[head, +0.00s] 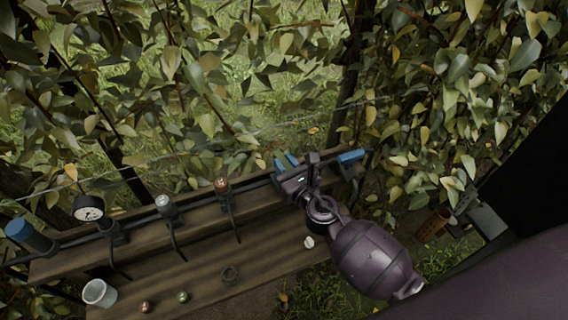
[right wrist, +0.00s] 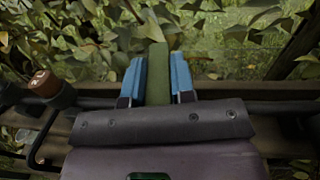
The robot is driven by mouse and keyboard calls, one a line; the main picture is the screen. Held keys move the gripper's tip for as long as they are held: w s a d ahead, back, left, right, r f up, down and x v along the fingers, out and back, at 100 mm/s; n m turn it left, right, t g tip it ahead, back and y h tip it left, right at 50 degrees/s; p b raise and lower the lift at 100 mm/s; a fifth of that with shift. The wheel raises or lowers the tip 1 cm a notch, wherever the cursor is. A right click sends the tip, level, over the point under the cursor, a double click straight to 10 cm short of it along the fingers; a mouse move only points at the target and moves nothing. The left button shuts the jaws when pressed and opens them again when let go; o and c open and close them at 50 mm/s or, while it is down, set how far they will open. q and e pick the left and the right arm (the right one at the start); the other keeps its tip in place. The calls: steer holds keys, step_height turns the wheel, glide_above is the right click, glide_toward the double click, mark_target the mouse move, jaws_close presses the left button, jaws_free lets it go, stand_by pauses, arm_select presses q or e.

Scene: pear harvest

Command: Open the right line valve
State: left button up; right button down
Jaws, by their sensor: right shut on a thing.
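My right gripper (head: 286,162) reaches the right part of the pipe line at the back of the wooden bench. Its two blue fingers are shut on a green lever (right wrist: 157,75), which I take to be the right line valve's handle. In the right wrist view the gripper (right wrist: 157,80) has one finger on each side of the upright lever. The valve body below is hidden by the gripper. In the head view the lever is mostly covered by the fingers. My left gripper is not in view.
A blue cylinder (head: 350,157) sits right of the gripper. Leafy branches crowd behind.

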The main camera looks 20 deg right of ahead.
steer(key=shift+d+f+n+g+y+b, duration=0.15)
steer(key=shift+n+y+b, duration=0.1)
steer(key=shift+n+y, duration=0.25)
steer(key=shift+f+n+g+y+b, duration=0.15)
steer(key=shift+n+y+b, duration=0.15)
steer(key=shift+y, duration=0.4)
steer(key=n+g+y+b, duration=0.1)
steer(key=n+y+b, duration=0.1)
steer(key=y, duration=0.1)
steer(key=shift+f+g, duration=0.25)
steer(key=shift+g, duration=0.15)
steer(key=shift+n+g+y+b, duration=0.6)
steer(key=shift+n+y+b, duration=0.35)
steer(key=shift+y, duration=0.15)
steer(key=shift+r+n+g+y+b, duration=0.3)
steer(key=shift+n+g+y+b, duration=0.55)
steer(key=shift+y, duration=0.25)
steer(key=shift+w+r+g, duration=0.1)
steer(key=shift+r+g, duration=0.1)
steer(key=shift+g, duration=0.05)
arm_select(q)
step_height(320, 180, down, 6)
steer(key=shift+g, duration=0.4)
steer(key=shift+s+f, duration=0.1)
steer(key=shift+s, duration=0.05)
